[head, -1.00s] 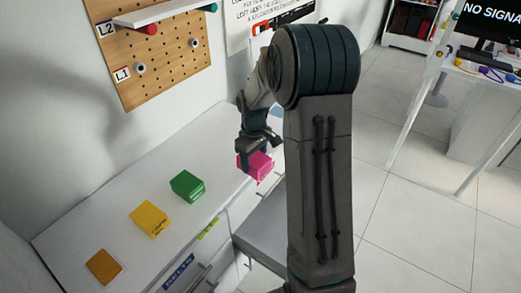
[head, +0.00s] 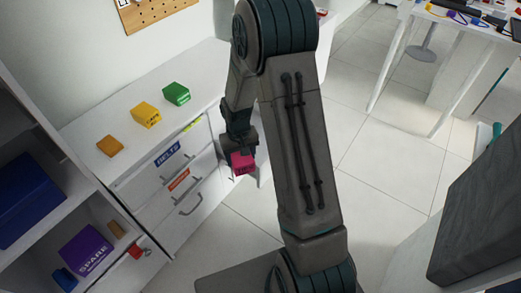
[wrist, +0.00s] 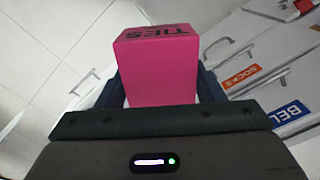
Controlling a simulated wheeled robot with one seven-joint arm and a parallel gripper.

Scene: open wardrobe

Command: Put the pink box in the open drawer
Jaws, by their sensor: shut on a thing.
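The pink box (head: 243,162) is in my gripper (head: 239,148), held in the air in front of the white dresser, right of its drawer fronts. In the wrist view the pink box (wrist: 160,75) sits between the two dark fingers, with black lettering reading TIES on its upper face. The drawer fronts carry a blue BELTS label (head: 167,154) and an orange SOCKS label (head: 179,180). A lower front has a grey handle (head: 190,205). I cannot clearly tell which drawer stands open; no drawer interior shows plainly.
A green box (head: 176,93), a yellow box (head: 146,114) and an orange box (head: 109,146) stand on the dresser top. A shelf unit at left holds a purple SPARE box (head: 85,250) and a dark blue box (head: 28,198). Tiled floor (head: 350,120) is clear on the right.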

